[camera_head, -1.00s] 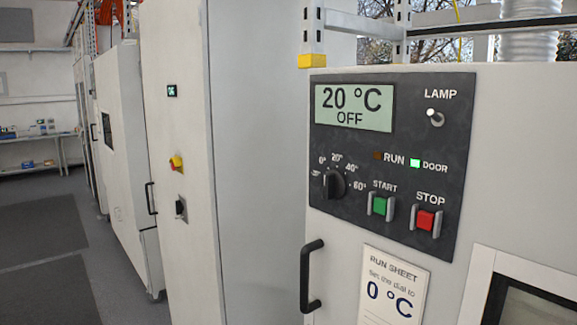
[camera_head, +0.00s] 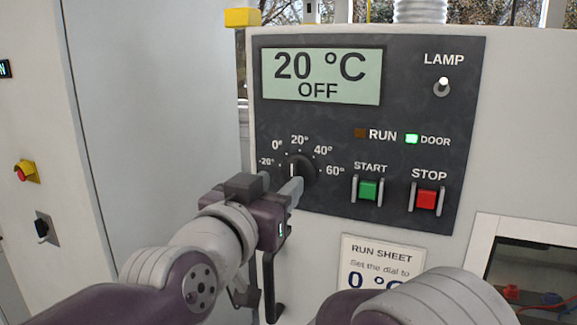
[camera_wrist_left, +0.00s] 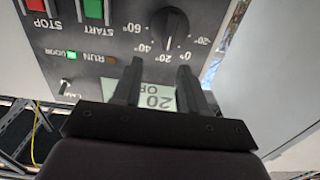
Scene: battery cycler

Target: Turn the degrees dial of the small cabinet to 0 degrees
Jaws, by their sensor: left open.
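The black degrees dial (camera_head: 300,168) sits on the dark control panel of the small cabinet, inside a printed scale from -20° to 60°. The display (camera_head: 322,76) above it reads 20 °C OFF. My left gripper (camera_head: 281,184) is open, with its fingers pointing at the panel just below and left of the dial and partly overlapping it in view. In the left wrist view, which is upside down, the dial (camera_wrist_left: 177,27) lies beyond the open fingertips, with nothing between the fingers. My right gripper is out of view.
The green START button (camera_head: 369,190) and red STOP button (camera_head: 427,199) sit right of the dial between grey guards. A lamp switch (camera_head: 441,87) is at the upper right. A run sheet (camera_head: 381,257) is below. The lit DOOR light (camera_head: 411,139) is green.

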